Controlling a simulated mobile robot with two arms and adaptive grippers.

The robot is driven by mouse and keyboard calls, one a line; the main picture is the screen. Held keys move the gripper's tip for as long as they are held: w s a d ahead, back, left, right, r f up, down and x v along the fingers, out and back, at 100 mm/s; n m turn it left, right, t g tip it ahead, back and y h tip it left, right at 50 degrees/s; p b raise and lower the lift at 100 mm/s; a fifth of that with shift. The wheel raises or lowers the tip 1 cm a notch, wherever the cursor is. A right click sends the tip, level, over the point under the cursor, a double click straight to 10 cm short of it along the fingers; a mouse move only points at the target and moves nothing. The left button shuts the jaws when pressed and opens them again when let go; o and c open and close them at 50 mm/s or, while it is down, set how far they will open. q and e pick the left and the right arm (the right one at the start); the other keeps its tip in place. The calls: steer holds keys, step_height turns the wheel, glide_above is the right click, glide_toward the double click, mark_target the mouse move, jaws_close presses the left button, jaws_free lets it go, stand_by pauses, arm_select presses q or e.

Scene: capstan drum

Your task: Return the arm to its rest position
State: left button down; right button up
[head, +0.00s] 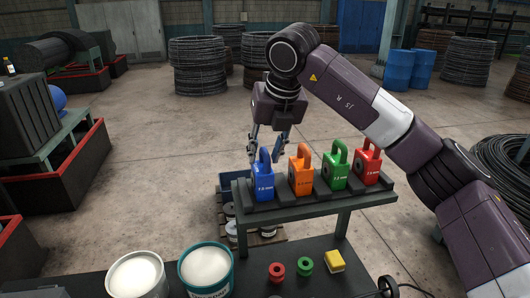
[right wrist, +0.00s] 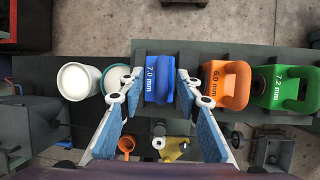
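My right arm comes in from the right in the head view. Its right gripper (head: 266,152) points down at the blue block (head: 264,182), which has a handle and stands at the left end of the raised rack (head: 292,207). In the right wrist view the two fingers of the right gripper (right wrist: 158,84) are spread to either side of the blue block (right wrist: 160,68), marked 7.0 mm, with gaps showing. The gripper is open and holds nothing. My left gripper is out of view.
Orange (head: 301,178), green (head: 334,172) and red (head: 367,167) blocks stand in the rack to the right. Two tubs (head: 206,268), red and green rings (head: 305,266) and a yellow piece (head: 335,260) sit on the lower bench. Open floor lies behind.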

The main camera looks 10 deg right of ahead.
steer(key=shift+o, duration=0.5)
steer(key=shift+f, duration=0.25)
steer(key=o, duration=0.4)
steer(key=shift+r, duration=0.15)
steer(key=shift+r+p, duration=1.4)
steer(key=shift+r, duration=1.6)
